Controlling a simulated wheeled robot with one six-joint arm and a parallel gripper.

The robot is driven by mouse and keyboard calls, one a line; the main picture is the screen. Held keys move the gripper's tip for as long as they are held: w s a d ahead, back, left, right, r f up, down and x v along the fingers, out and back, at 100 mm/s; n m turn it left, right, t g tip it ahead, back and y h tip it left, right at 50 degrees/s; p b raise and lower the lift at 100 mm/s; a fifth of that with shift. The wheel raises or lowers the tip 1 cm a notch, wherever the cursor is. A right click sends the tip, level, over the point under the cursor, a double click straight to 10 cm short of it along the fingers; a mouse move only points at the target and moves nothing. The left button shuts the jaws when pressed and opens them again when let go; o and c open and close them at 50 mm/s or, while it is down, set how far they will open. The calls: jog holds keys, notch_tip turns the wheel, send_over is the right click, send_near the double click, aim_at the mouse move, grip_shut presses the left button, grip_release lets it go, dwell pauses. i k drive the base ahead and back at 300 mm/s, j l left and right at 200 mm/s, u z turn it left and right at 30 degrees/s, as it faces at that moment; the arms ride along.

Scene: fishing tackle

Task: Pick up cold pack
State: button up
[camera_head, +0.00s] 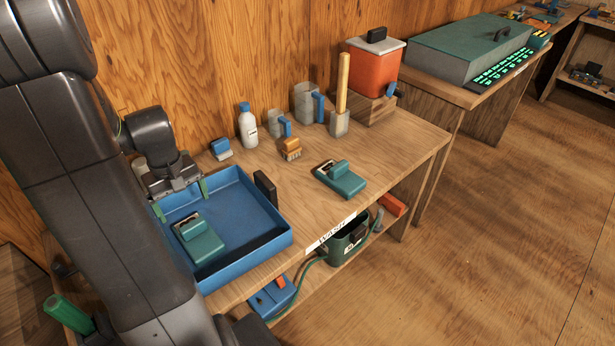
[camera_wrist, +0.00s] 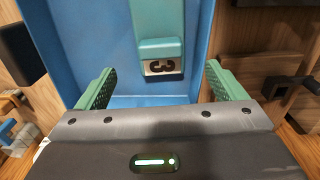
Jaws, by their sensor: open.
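Two similar flat teal packs with raised blocks show in the head view; I take these as cold packs, but cannot tell which one is meant. One teal pack (camera_head: 199,243) lies inside the blue tray (camera_head: 272,240). The other teal pack (camera_head: 341,181) lies on the bench right of the tray. My gripper (camera_head: 181,199) is open and empty over the tray's back part, behind the pack in it. In the wrist view, a teal pack (camera_wrist: 160,47) with a numbered label shows ahead, between and beyond the green fingers. My arm hides the tray's left side.
A dark handle (camera_head: 265,189) rises at the tray's right wall. The bench's front right is clear.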

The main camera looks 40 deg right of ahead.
aim_at(337, 176)
jog(key=l+z, duration=0.1)
jog(key=l, duration=1.5)
